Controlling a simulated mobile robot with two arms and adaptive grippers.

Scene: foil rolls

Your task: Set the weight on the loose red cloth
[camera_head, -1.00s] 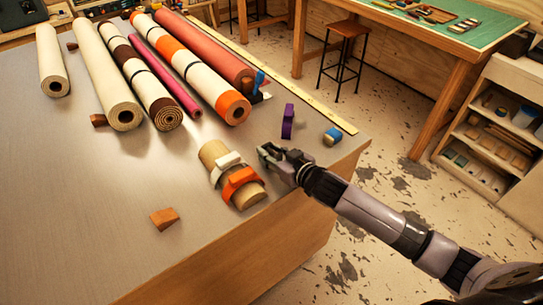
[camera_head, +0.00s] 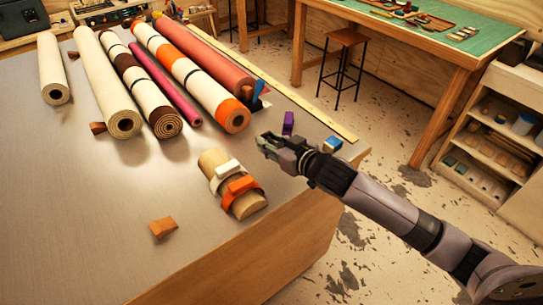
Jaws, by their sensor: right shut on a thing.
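The red cloth (camera_head: 212,60) is a terracotta roll at the right end of the row of rolls. No band shows around it. My right gripper (camera_head: 263,143) is above the table, in front of the near end of that roll and apart from it. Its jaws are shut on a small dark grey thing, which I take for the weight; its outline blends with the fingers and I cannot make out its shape. My left gripper is not in view.
Left of the red cloth lie an orange-banded cream roll (camera_head: 188,72), a thin magenta roll (camera_head: 165,82) and several others. A purple block (camera_head: 289,121) and a blue block (camera_head: 333,145) stand near the right edge. A strapped roll (camera_head: 232,184) and a wooden wedge (camera_head: 162,228) lie nearer.

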